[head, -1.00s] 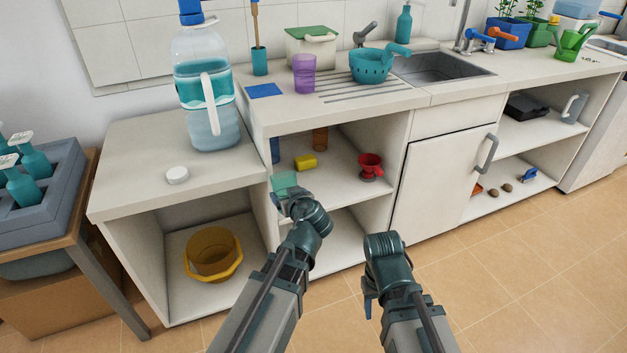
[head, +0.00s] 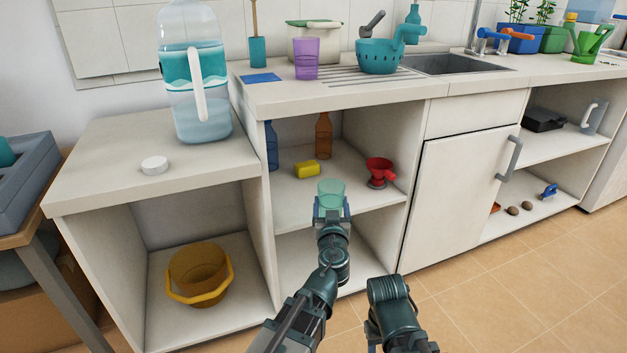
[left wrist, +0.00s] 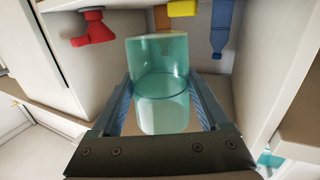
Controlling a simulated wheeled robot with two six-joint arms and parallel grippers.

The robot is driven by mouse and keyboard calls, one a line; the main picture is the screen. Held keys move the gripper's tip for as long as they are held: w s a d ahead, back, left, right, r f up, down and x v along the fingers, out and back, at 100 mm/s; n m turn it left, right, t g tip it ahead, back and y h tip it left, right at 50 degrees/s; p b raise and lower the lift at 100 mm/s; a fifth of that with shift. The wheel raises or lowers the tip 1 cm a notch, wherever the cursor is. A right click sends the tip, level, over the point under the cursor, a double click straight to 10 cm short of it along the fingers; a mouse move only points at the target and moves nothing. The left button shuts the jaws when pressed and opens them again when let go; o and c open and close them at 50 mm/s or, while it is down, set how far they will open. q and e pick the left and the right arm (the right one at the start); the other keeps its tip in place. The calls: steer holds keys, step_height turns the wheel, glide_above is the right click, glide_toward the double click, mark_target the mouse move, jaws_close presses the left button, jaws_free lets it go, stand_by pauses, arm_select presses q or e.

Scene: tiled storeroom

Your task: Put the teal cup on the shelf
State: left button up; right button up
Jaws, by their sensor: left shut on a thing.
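The teal cup (head: 332,192) is see-through and held upright in my left gripper (head: 332,210), which is shut on it. In the left wrist view the cup (left wrist: 162,85) sits between both fingers. In the head view it overlaps the front part of the shelf (head: 296,208), the middle board of the open unit under the counter. I cannot tell whether it is over the board or just in front of it. My right arm shows at the bottom of the head view, but its jaws are hidden.
On the shelf stand a red funnel (head: 379,171), a yellow sponge-like block (head: 306,168), a brown bottle (head: 323,137) and a blue bottle (head: 272,146). The board's front middle is free. Side walls and the counter (head: 350,97) above bound the opening.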

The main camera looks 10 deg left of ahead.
arm_select(q)
steer(key=w+a, duration=0.3)
steer(key=a, duration=0.1)
steer(key=w+a+f+b, duration=0.1)
steer(key=w+a, duration=0.2)
steer(key=a, duration=0.1)
steer(key=w+a, duration=0.4)
steer(key=shift+a+f, duration=0.2)
step_height(320, 180, down, 4)
steer(key=b, duration=0.4)
steer(key=shift+r, duration=0.25)
steer(key=shift+f, duration=0.15)
steer(key=o, duration=1.3)
